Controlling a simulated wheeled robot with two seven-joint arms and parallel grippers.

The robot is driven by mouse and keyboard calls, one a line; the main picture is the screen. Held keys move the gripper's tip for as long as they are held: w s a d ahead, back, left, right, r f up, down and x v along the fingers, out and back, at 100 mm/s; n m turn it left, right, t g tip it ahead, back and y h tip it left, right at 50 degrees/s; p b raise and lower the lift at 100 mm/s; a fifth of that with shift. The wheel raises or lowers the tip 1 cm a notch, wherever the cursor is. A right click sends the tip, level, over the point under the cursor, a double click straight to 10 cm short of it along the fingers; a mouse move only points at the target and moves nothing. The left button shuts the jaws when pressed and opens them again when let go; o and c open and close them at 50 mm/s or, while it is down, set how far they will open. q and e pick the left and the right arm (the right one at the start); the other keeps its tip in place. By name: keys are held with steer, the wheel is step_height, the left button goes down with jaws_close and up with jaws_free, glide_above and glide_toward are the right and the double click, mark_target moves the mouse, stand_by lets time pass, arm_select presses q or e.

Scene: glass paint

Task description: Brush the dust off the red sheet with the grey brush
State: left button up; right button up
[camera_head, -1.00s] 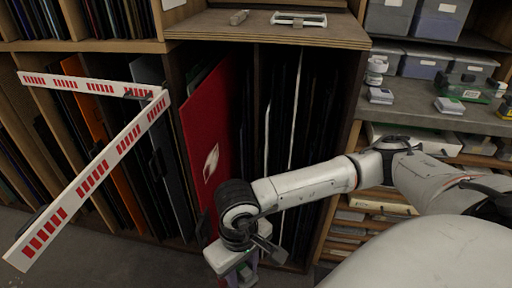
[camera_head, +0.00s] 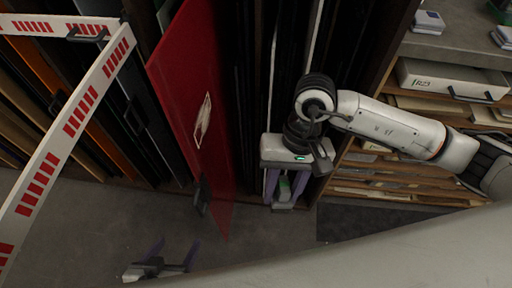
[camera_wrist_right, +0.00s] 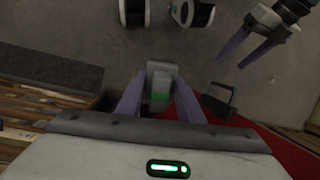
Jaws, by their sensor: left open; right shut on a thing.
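The red sheet (camera_head: 190,75) stands upright in the rack in the head view, pulled partly forward. It has a pale outlined mark (camera_head: 202,121) on its face and a dark handle (camera_head: 201,196) at its lower front; dust cannot be made out. My right gripper (camera_head: 284,200) is to the right of the sheet, apart from it, shut on a grey block with a green patch, which looks like the grey brush (camera_wrist_right: 160,82). My left gripper (camera_head: 172,254) is low in front of the sheet, open and empty; it also shows in the right wrist view (camera_wrist_right: 241,57).
A white barrier with red marks (camera_head: 70,125) crosses the left side. Dark and orange sheets fill the rack around the red one. Shelves with papers (camera_head: 400,190) and a drawer (camera_head: 455,82) stand at the right. The grey floor (camera_head: 90,235) in front is clear.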

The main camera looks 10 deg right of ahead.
steer(key=w+a+r+m+g+y+b, duration=0.15)
steer(key=a+m+y+b, duration=0.25)
steer(key=a+m+y, duration=0.4)
steer(key=w+d+r+m+t+y+b, duration=0.1)
steer(key=w+d+m+t+y+b, duration=0.3)
steer(key=w+t+y, duration=0.4)
arm_select(q)
steer(key=shift+w+d+f+p, duration=0.15)
steer(key=shift+d+f+p, duration=0.15)
steer(key=shift+f, duration=0.4)
steer(key=shift+w+d+f+p, duration=0.2)
steer(key=shift+f+p, duration=0.15)
steer(key=shift+f, duration=0.35)
steer(key=shift+w+d+f+p, duration=0.15)
steer(key=shift+d+f+p, duration=0.15)
steer(key=shift+f, duration=0.4)
arm_select(e)
steer(key=shift+m+t+h, duration=0.5)
steer(key=shift+m+t, duration=0.2)
steer(key=shift+t, duration=0.15)
steer(key=shift+x, duration=3.55)
arm_select(q)
steer(key=shift+s+f, duration=0.2)
steer(key=shift+s, duration=0.05)
arm_select(e)
steer(key=shift+a+r, duration=0.1)
steer(key=shift+r, duration=0.05)
